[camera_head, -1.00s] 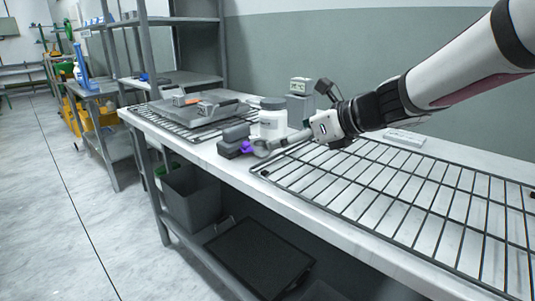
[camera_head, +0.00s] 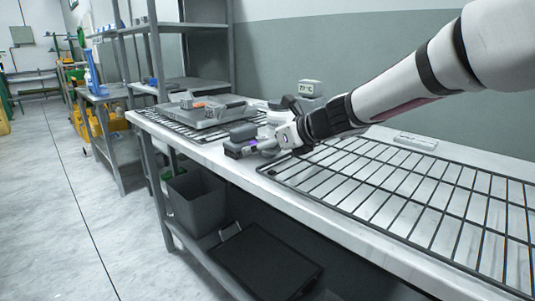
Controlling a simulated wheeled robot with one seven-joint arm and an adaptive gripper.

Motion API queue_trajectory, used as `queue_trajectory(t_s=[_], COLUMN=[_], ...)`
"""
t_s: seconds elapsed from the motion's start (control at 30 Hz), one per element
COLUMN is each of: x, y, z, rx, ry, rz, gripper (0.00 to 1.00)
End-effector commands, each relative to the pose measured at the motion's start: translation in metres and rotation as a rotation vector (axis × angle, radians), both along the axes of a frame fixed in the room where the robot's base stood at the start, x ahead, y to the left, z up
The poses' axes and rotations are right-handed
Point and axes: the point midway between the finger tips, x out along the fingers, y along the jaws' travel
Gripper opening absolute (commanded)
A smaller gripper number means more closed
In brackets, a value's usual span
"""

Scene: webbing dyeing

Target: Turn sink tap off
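No sink or tap shows in the head view. My gripper (camera_head: 263,149) is over the front part of the white workbench (camera_head: 223,160), left of the big wire rack. Its fingers are small and partly lost against grey objects behind, so I cannot tell if they are open or hold anything. A grey block with a purple patch (camera_head: 240,148) is right beside the fingertips; whether they touch is unclear.
A wire rack (camera_head: 400,185) covers the bench's right side. A grey tray (camera_head: 205,112) lies on another rack at left. A grey bin (camera_head: 196,202) and black panel (camera_head: 264,262) are below. Shelving (camera_head: 157,55) stands behind. The floor (camera_head: 50,215) at left is clear.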

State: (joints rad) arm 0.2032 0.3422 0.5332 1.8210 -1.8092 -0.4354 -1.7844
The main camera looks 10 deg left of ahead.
Motion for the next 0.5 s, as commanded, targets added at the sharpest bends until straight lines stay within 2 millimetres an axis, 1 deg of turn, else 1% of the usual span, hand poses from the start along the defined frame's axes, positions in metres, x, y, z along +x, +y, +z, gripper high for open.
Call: queue_trajectory(t_s=[0.17, 0.2, 0.37, 0.4, 0.43, 0.47, 0.5], x=[0.0003, 0.0002, 0.0001, 0.0001, 0.0001, 0.0001, 0.0001], y=[0.0002, 0.0002, 0.0, 0.0, 0.0, 0.0, 0.0], z=[0.0, 0.0001, 0.0001, 0.0001, 0.0001, 0.0001, 0.0002], rx=[0.0, 0.0, 0.0, 0.0, 0.0, 0.0, -0.001], ry=[0.0, 0.0, 0.0, 0.0, 0.0, 0.0, -0.001], rz=[-0.001, -0.001, 0.0, 0.0, 0.0, 0.0, 0.0], gripper=[1.0, 0.98, 0.61, 0.52, 0.5, 0.5, 0.45])
